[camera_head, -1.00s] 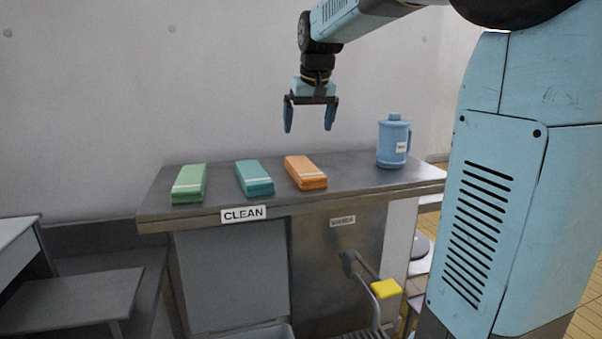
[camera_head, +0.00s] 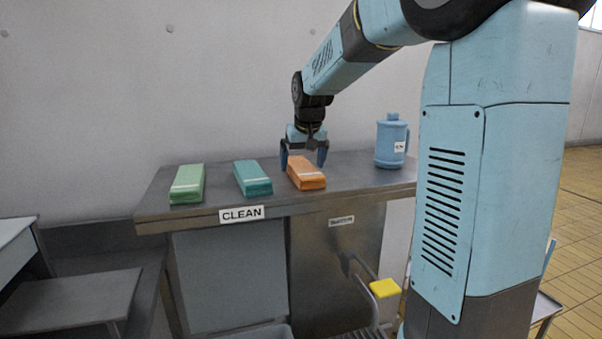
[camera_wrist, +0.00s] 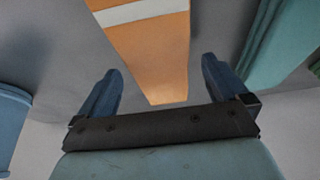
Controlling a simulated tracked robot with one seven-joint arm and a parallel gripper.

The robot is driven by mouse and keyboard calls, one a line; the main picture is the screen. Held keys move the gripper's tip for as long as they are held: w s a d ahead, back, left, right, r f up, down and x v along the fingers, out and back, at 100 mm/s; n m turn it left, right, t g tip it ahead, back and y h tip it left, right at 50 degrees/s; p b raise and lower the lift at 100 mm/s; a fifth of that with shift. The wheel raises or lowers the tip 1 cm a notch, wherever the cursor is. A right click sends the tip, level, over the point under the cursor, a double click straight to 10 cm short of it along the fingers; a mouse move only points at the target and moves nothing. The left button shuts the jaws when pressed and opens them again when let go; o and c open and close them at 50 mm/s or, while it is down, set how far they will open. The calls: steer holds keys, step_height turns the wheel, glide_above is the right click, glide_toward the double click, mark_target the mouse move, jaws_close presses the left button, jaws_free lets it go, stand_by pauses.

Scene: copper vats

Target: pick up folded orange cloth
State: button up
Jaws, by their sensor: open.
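The folded orange cloth (camera_head: 307,176) lies on the steel counter with a pale stripe across it. My gripper (camera_head: 304,164) is open and low at the cloth's back end, its blue fingers on either side of it in the head view. In the wrist view, the orange cloth (camera_wrist: 152,55) runs up from between the two open fingers (camera_wrist: 160,92), with its near end between them and no finger closed on it. Whether the fingertips touch the counter cannot be told.
A teal cloth (camera_head: 253,178) and a green cloth (camera_head: 187,184) lie to the left on the steel counter (camera_head: 220,204). A blue jug (camera_head: 391,142) stands to the right. A "CLEAN" label (camera_head: 241,214) is on the front edge. A wall is close behind.

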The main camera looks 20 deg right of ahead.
steer(key=shift+w+f, duration=0.15)
steer(key=shift+f, duration=0.2)
steer(key=c, duration=1.2)
